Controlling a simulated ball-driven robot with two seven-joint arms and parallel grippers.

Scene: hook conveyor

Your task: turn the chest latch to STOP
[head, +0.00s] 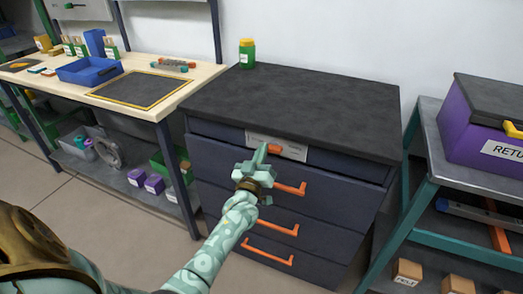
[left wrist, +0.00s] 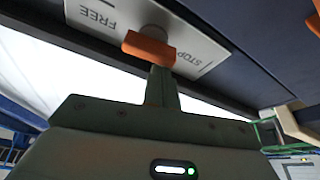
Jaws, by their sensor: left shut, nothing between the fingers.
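The dark chest (head: 300,100) stands in the middle of the head view. Near its top is a pale plate (head: 293,151) with an orange latch (head: 275,148). The left wrist view shows the orange latch handle (left wrist: 148,48) close up, with FREE and STOP printed on either side on the plate (left wrist: 197,47). The handle lies between the two words; which mark it points to is unclear. My left gripper (head: 262,153) is shut and empty, its fingertips (left wrist: 161,76) right at the handle. I cannot tell whether they touch. My right gripper is not in view.
Drawers with orange handles (head: 268,251) lie below the latch. A yellow-green jar (head: 247,54) stands on the chest top. A wooden workbench (head: 195,78) stands left, and a teal-legged stand with a purple box (head: 480,130) stands right.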

